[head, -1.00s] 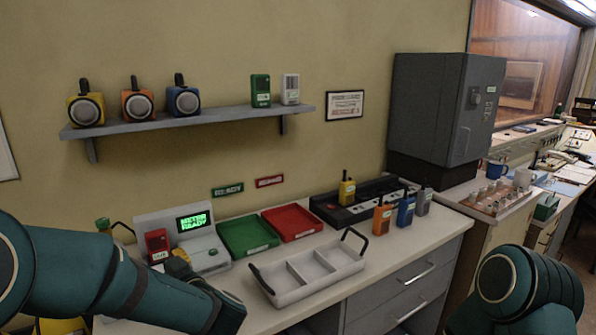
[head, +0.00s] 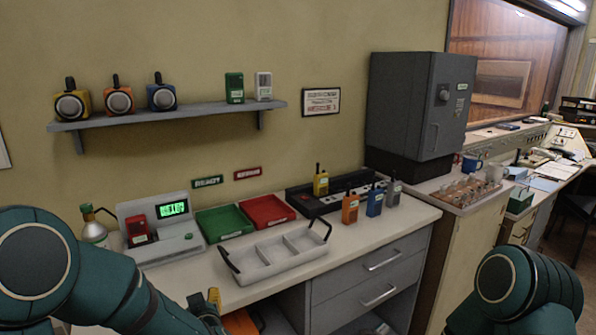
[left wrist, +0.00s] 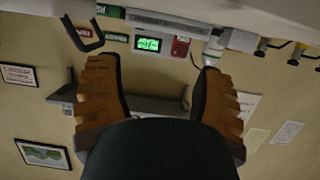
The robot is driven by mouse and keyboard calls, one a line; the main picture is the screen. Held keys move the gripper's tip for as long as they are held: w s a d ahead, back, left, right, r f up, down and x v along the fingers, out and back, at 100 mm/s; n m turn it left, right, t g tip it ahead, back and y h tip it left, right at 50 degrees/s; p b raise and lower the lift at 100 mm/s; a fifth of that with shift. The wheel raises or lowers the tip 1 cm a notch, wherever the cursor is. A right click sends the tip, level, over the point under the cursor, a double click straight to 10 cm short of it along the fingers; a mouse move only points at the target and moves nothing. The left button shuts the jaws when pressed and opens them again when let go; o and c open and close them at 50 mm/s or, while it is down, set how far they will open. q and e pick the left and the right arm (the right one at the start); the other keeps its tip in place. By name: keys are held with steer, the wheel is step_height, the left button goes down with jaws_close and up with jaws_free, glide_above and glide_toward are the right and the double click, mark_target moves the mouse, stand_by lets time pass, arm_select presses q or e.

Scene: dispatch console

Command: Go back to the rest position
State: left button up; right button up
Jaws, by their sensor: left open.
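My left gripper (left wrist: 155,88) is open in the left wrist view, its two brown fingers wide apart with nothing between them. In the head view only a small part of it shows at the bottom edge, low in front of the counter. The forearm hides the rest. My right arm shows at the lower right of the head view, but its gripper is out of the picture. A red device (head: 139,230) stands on the grey tester (head: 183,243), beside its lit green display (head: 174,209). The display also shows upside down in the left wrist view (left wrist: 148,44).
The counter holds a green tray (head: 224,222), a red tray (head: 266,211), a white divided carrier (head: 279,256) and several radios by a black charger strip (head: 330,196). A grey cabinet (head: 415,110) stands at the right. A wall shelf (head: 170,117) holds lamps and two small devices.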

arm_select(q)
steer(key=s+d+f+m+g+h, duration=0.2)
steer(key=s+d+f+h, duration=0.15)
steer(key=f, duration=0.45)
steer(key=s+d+f+m+g+h, duration=0.1)
steer(key=s+d+f+g+h, duration=0.2)
steer(key=f, duration=0.4)
steer(key=s+d+f+m+g+h, duration=0.1)
steer(key=s+d+f+g+h, duration=0.1)
steer(key=s+f, duration=0.3)
steer(key=s+d+f+g+h, duration=0.2)
steer(key=s+d+f+g, duration=0.2)
steer(key=s, duration=0.7)
steer(key=shift+d+f+m+h, duration=0.35)
steer(key=shift+d+f+m, duration=0.1)
steer(key=shift+f, duration=0.15)
steer(key=shift+w, duration=0.1)
